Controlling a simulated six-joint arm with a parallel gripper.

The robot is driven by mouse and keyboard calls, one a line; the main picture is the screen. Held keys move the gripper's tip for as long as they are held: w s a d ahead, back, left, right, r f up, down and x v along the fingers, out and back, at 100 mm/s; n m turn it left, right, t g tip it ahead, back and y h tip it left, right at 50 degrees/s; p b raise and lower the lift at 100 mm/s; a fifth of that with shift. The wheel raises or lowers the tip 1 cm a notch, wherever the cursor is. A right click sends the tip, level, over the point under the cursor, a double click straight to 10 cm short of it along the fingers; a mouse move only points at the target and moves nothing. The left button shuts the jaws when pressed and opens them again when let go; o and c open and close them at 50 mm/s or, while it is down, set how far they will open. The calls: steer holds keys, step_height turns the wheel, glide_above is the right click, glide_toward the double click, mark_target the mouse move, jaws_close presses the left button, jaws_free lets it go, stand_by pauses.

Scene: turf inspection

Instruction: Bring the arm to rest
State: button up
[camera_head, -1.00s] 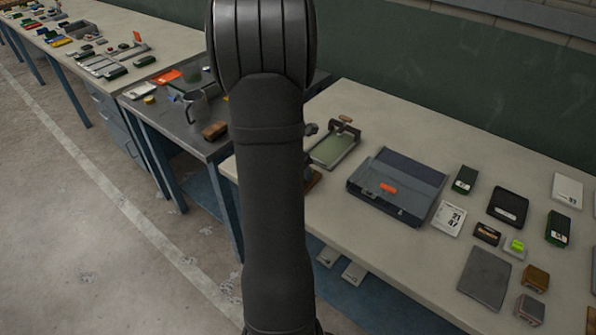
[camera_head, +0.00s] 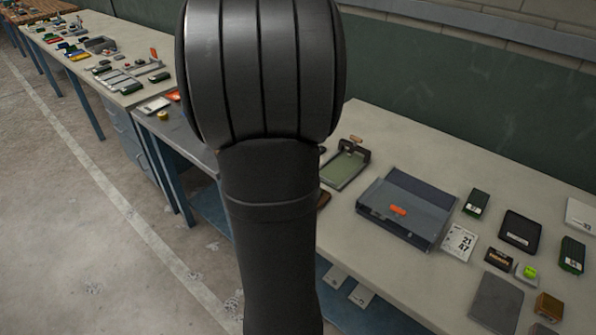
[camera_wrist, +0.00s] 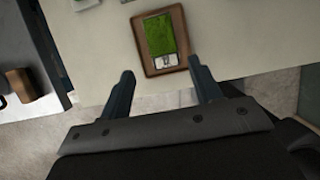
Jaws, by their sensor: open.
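My gripper (camera_wrist: 160,82) shows in the wrist view with its two dark fingers apart and nothing between them. It hangs by the edge of a pale table (camera_wrist: 105,45). Beyond the fingertips lies a brown tray (camera_wrist: 149,64) with a green item (camera_wrist: 160,34) in it, which has a pale label at its near end. The gripper looks apart from the tray. In the head view my arm fills the middle of the picture, and the gripper is out of sight there.
In the head view the pale bench (camera_head: 420,155) holds a grey box with an orange tag (camera_head: 408,206), a white number card (camera_head: 459,242), a grey plate (camera_head: 496,303) and several small boxes. Another bench (camera_head: 80,40) with many small items stands at far left. The floor (camera_head: 70,220) at left is clear.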

steer(key=x, duration=1.2)
steer(key=shift+f, duration=0.15)
steer(key=shift+r, duration=1.6)
steer(key=shift+f, duration=0.1)
